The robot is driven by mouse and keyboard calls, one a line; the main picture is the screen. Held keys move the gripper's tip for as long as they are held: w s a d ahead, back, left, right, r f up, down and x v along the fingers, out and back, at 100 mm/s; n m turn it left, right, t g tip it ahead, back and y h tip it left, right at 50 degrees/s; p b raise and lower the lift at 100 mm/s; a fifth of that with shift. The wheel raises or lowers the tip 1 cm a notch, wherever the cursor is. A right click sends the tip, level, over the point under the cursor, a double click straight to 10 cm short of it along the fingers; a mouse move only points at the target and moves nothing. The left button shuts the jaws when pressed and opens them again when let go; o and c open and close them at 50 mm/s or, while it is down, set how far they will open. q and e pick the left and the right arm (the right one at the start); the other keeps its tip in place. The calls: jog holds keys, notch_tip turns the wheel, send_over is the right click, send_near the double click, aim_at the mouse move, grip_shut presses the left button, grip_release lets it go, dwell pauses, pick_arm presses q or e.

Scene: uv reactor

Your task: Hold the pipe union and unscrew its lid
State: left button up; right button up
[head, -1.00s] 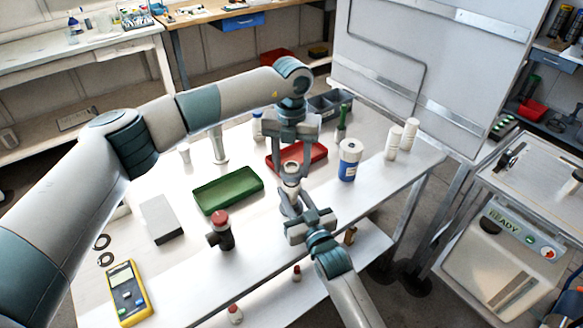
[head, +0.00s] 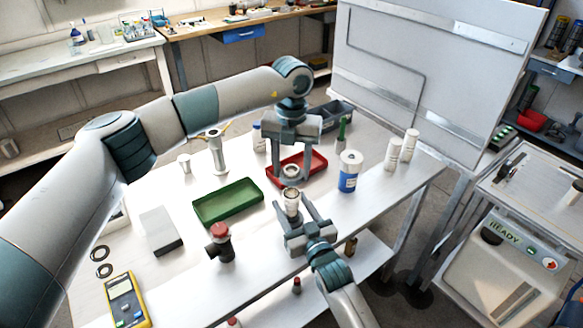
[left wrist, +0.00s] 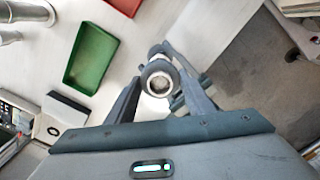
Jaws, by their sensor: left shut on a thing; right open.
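My left gripper (head: 291,172) points down above the table and is shut on a pale ring-shaped lid (head: 290,169). In the left wrist view the round lid (left wrist: 158,80) sits between its fingertips (left wrist: 160,92). The pipe union (head: 292,203), a short pale body with a darker rim, is just below the lid, with a small gap visible between them in the head view. My right gripper (head: 302,215) is open, its fingers spread on either side of the union. In the left wrist view the union is largely hidden behind the lid.
A green tray (head: 228,187) and a red tray (head: 316,161) lie nearby. A blue-and-white jar (head: 348,172) stands to the right, and a red-capped dark fitting (head: 219,248) to the left. A yellow meter (head: 126,302) lies at the front left. The table's front edge is close to the right gripper.

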pick_arm(q)
notch_tip(320, 180, down, 2)
jog(key=shift+f+b, duration=0.2)
jog(key=shift+b, duration=0.95)
pick_arm(e)
jog(key=v, duration=1.2)
pick_arm(q)
jog(key=shift+s, duration=0.1)
pick_arm(e)
jog(key=shift+f, duration=0.1)
